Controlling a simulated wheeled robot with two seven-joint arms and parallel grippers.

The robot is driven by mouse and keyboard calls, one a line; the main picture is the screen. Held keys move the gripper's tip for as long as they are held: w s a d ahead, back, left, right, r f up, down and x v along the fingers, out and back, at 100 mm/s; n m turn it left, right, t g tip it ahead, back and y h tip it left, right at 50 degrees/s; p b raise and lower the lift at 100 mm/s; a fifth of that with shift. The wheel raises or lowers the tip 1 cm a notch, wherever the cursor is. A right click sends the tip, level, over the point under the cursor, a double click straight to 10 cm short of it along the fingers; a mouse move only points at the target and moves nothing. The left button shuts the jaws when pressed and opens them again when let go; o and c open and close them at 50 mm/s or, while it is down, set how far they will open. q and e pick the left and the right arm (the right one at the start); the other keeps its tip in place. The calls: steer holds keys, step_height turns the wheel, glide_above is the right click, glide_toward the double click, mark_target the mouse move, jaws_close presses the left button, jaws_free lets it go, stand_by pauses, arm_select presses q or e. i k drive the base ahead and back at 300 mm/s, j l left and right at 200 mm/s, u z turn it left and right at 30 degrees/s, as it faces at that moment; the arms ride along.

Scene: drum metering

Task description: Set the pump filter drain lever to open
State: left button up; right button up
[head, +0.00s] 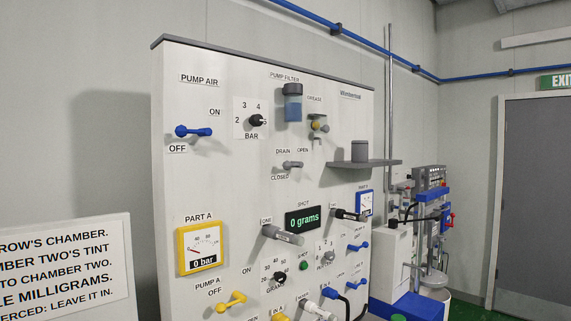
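The pump filter (292,103) is a blue-tinted bowl with a dark cap, mounted on the upper middle of the white panel under the label PUMP FILTER. Below it, the drain lever (293,165) is a small grey lever lying roughly level. The words DRAIN and OPEN are printed above it, with OPEN to the upper right, and CLOSED is below it to the left. It is too small to tell for certain which mark it points to. Neither of my grippers shows in the head view.
The white panel (225,115) also carries a blue pump air lever (194,131), a black bar knob (257,120), a yellow-framed gauge (203,246) and a green-digit display (304,219). A grey shelf (350,164) juts out at right. The space around the drain lever looks clear.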

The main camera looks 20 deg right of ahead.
mark_target(287, 165)
steer(key=i+l+u, duration=0.1)
steer(key=l+u, duration=0.3)
steer(key=l, duration=0.2)
steer(key=l+u, duration=0.35)
steer(key=l, duration=0.25)
